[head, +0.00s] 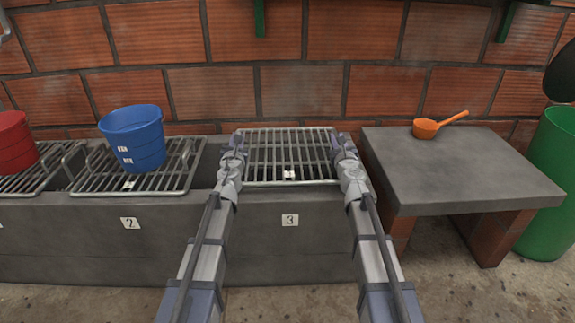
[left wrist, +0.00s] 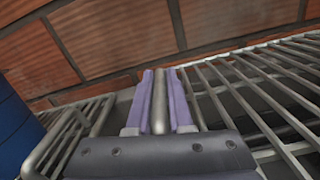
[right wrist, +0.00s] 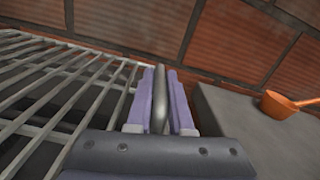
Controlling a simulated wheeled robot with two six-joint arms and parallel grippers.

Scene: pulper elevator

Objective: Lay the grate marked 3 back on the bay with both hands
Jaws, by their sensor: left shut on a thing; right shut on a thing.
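The grate marked 3 (head: 285,152) is a grey metal grid with a small white tag near its front edge. It lies level over or on the bay (head: 318,222), a grey concrete trough front with a white label 3; I cannot tell whether it touches the bay's rim. My left gripper (head: 237,142) is shut on the grate's left handle bar, which shows between the purple fingers in the left wrist view (left wrist: 160,100). My right gripper (head: 339,141) is shut on the right handle bar, seen between the fingers in the right wrist view (right wrist: 160,100).
A blue bucket (head: 134,138) stands on the grate of bay 2 (head: 178,178) to the left. A red bucket (head: 14,142) stands further left. On the right, a grey slab table (head: 450,175) holds an orange ladle (head: 426,129); a green bin (head: 553,165) stands beyond. A brick wall closes the back.

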